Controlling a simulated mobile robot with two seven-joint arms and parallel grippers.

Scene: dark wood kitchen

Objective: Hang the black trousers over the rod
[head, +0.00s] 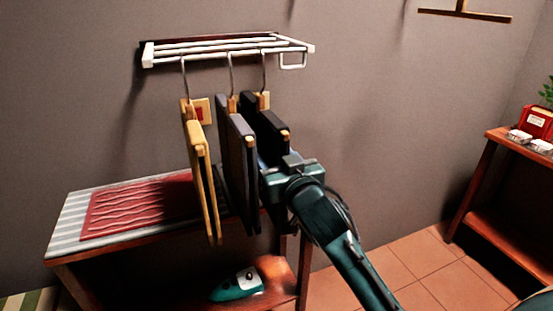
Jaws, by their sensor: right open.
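The black trousers (264,124) hang folded over the wooden rod (284,135) of the rightmost hanger. My right gripper (272,174) is just below and to the right of the rod, at the lower part of the black trousers. It is open. Its fingers overlap the dark cloth, and I cannot tell whether they touch it. My left gripper is not in view.
A white wall rack (228,48) carries the hangers. Dark purple trousers (237,150) and mustard trousers (200,170) hang to the left. Below stands an ironing table (70,232) with a red cloth (140,207) and a teal iron (238,286). A wooden shelf (497,137) stands at right.

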